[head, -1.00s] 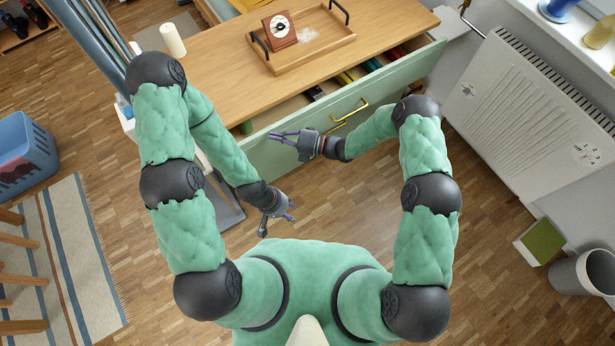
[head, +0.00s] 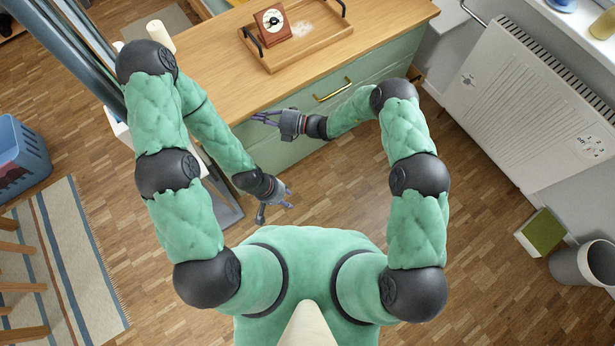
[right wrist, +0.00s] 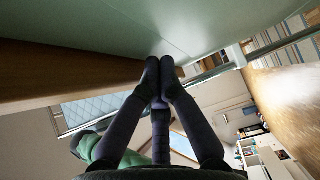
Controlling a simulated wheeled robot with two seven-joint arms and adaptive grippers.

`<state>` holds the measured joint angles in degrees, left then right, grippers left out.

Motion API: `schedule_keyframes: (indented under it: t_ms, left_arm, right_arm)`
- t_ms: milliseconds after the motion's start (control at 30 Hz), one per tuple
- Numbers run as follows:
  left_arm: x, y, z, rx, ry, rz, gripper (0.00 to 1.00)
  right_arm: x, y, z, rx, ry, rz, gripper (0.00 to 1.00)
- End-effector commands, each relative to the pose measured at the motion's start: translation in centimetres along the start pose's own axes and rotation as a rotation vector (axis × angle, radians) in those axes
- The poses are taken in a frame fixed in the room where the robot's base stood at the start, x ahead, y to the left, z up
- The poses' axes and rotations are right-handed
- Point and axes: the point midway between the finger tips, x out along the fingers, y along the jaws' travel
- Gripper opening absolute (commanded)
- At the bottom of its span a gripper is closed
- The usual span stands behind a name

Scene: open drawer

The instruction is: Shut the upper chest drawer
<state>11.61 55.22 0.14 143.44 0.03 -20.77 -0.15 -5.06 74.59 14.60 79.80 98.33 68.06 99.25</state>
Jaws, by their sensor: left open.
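The green chest (head: 290,150) has a wooden top. Its upper drawer front (head: 385,70), with a brass handle (head: 333,90), lies close under the top's front edge. No drawer inside shows, and the front looks flush. My right gripper (head: 262,118) is in front of the drawer front, left of the handle and off it. In the right wrist view its fingertips (right wrist: 159,66) meet with nothing between them, close to a green surface. Whether they touch it I cannot tell. My left gripper (head: 277,206) is open and empty, lower down, over the floor and away from the chest.
A wooden tray (head: 325,42) and a clock-like brown object (head: 272,25) are on the chest top. A white radiator (head: 535,100) is at the right. A blue basket (head: 22,160) and striped rug (head: 75,255) are at the left. Floor before the chest is clear.

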Motion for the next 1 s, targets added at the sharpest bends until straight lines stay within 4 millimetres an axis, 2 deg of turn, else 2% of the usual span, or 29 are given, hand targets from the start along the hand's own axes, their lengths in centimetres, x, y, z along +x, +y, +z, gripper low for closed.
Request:
schedule_keyframes:
  t_ms: [167, 367, 467, 800, 1000]
  left_arm:
    - [-0.1, 0.1, 0.0, 0.0, 0.0, 0.0, 0.41]
    - [-1.2, 0.4, 0.0, 0.0, 0.0, 0.0, 0.41]
    - [-2.0, 0.7, 0.1, 0.0, 0.0, 0.0, 0.41]
    - [-3.4, 1.2, 0.1, 0.0, 0.001, 0.0, 0.41]
    - [-3.7, 1.3, 0.1, 0.0, 0.0, 0.0, 0.41]
  right_arm:
    - [-0.1, 0.3, 0.2, -0.006, -0.004, 0.001, 0.0]
    - [-1.9, 0.4, -1.0, 0.0, -0.001, 0.001, 0.0]
    - [-3.4, 0.4, -2.0, 0.003, 0.0, 0.002, 0.0]
    - [-10.3, 0.2, -1.9, 0.0, -0.001, 0.001, 0.0]
    - [-12.5, 0.1, -1.9, 0.0, 0.002, 0.002, 0.0]
